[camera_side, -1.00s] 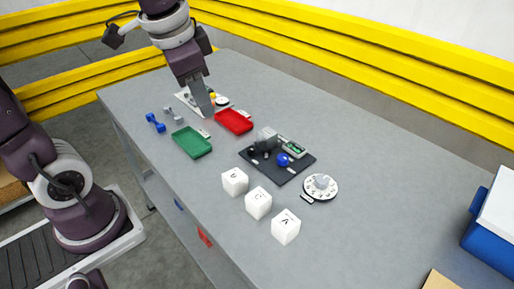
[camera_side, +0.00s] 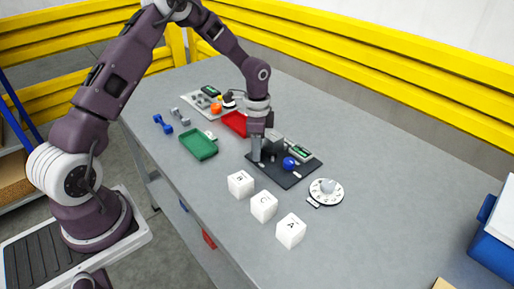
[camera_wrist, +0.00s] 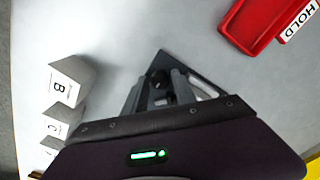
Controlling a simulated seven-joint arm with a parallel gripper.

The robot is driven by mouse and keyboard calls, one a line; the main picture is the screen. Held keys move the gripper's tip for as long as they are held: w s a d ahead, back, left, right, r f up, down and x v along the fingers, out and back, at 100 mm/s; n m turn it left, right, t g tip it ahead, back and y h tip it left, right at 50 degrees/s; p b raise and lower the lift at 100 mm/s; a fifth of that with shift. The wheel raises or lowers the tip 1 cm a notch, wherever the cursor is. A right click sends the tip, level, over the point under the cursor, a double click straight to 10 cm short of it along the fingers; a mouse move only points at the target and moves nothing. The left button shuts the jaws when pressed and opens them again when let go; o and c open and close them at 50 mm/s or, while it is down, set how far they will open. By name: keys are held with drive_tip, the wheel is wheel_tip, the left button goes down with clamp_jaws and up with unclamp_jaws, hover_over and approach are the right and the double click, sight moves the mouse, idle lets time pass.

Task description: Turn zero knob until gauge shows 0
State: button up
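A black plate (camera_side: 305,165) on the table carries a grey device with a green-framed display (camera_side: 299,153), a blue ball (camera_side: 289,163) and small dark parts. The display reading is too small to make out, and I cannot tell which part is the zero knob. My gripper (camera_side: 258,155) points down over the plate's left part. In the wrist view, a dark round knob (camera_wrist: 158,77) shows between the spread fingers of my gripper (camera_wrist: 160,90). I cannot tell whether the fingers touch it. My gripper hides part of the plate in both views.
A white dial disc with a grey knob (camera_side: 326,190) lies right of the plate. White lettered cubes (camera_side: 264,206) stand in front. A green tray (camera_side: 199,144), a red tray (camera_side: 235,122) and blue dumbbell (camera_side: 163,123) lie left.

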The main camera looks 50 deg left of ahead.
clamp_jaws()
idle(0.3)
drive_tip(key=n, duration=0.3)
drive_tip(key=shift+n, duration=2.3)
unclamp_jaws()
